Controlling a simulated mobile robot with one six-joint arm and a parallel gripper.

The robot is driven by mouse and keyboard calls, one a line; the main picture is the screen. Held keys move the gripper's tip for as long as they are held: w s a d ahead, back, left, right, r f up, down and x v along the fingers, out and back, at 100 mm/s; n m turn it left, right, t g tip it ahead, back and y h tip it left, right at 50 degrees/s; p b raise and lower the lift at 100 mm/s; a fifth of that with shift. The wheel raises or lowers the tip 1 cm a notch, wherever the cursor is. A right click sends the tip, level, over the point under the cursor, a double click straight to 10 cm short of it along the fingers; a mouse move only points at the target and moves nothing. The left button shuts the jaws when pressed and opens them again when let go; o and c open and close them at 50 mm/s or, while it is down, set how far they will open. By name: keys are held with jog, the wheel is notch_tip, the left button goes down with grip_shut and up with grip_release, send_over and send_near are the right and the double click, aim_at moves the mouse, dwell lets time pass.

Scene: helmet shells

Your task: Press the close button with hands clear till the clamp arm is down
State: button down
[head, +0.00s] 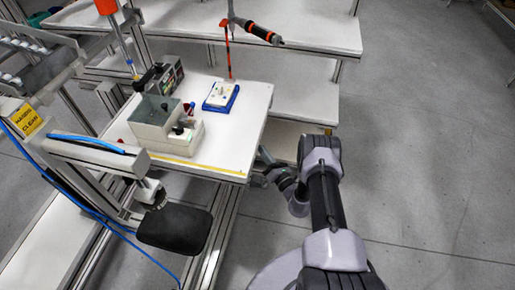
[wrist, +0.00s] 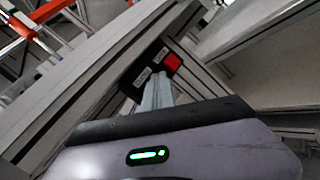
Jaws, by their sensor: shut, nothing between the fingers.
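In the wrist view, a black button box (wrist: 138,78) with two small pale labels is fixed to a grey rail. My gripper (wrist: 157,84) is shut and empty. Its fingertips overlap the lower middle of the box, left of and below the red button; any button there is hidden, and contact cannot be told. In the head view my gripper (head: 263,163) is by the table's front right corner. A grey arm (head: 95,152) at left, apparently the clamp arm, carries a fitting (head: 150,190) above a dark pad (head: 174,229).
A yellow hands-clear sign (head: 26,119) is on the left frame. The white table (head: 225,150) holds a grey box (head: 165,128) and a blue tray (head: 221,97). A tool (head: 262,33) hangs above. Open floor (head: 430,150) lies to the right.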

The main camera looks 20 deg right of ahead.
jog(key=shift+s+d, duration=0.5)
jog(key=shift+d, duration=0.2)
jog(key=s+d, duration=0.2)
jog(key=d, duration=0.2)
jog(key=shift+s+d, duration=0.1)
jog(key=shift+s, duration=0.3)
dwell(0.5)
